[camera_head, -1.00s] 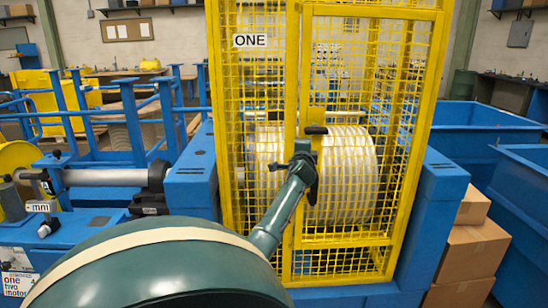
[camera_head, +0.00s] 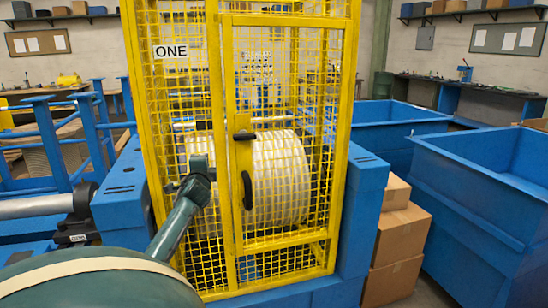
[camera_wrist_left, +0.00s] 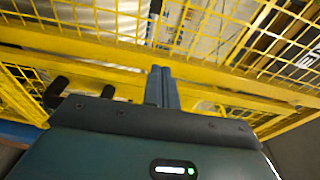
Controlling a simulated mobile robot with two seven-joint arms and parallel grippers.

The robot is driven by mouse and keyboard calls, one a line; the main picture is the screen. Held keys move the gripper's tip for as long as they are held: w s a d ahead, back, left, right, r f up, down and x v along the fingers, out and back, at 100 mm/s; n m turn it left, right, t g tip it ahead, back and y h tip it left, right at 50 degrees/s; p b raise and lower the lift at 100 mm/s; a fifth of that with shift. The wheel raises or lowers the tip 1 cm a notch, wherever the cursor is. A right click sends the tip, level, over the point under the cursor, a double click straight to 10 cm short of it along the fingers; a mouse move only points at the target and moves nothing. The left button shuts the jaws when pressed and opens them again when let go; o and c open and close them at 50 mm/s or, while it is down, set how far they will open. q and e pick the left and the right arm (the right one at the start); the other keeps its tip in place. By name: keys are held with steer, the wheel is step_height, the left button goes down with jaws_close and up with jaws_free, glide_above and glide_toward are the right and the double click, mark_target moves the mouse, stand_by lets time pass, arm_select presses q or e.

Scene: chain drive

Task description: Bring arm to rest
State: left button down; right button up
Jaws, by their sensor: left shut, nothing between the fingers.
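My left arm (camera_head: 180,222) rises from the bottom left of the head view. Its wrist end stands in front of the yellow mesh cage (camera_head: 228,220), left of the door's upright. My left gripper (camera_wrist_left: 161,72) shows in the left wrist view with its two fingers together and nothing between them. Yellow bars and mesh lie close beyond the fingertips; I cannot tell if they touch. The cage door looks closed, with a black latch (camera_head: 243,136) and a black handle (camera_head: 247,190) clear of the arm. My right gripper is not in view.
A pale ribbed drum (camera_head: 275,175) sits inside the cage, labelled "ONE". Cardboard boxes (camera_head: 400,240) are stacked to its right, beside large blue bins (camera_head: 480,205). Blue machinery and rails (camera_head: 60,150) stand on the left.

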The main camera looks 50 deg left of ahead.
arm_select(q)
steer(key=w+d+f+m+t+h, duration=0.2)
steer(key=d+f+h, duration=0.7)
steer(key=d+f, duration=1.65)
steer(key=s+d+f+n+h, duration=0.1)
steer(key=s+d+f+h, duration=0.15)
steer(key=d, duration=0.65)
steer(key=s+d+f+n+h, duration=0.1)
steer(key=s+d+f+h, duration=0.15)
steer(key=d, duration=0.75)
steer(key=s+d+n+h, duration=0.1)
steer(key=s+d, duration=0.3)
steer(key=d, duration=0.5)
steer(key=s+d+n+g+h, duration=0.1)
steer(key=s+d+n+h, duration=0.1)
steer(key=d, duration=0.8)
steer(key=shift+s+n+h, duration=0.3)
steer(key=shift+s+h, duration=0.4)
steer(key=shift+s, duration=0.2)
steer(key=shift+a+r, duration=0.1)
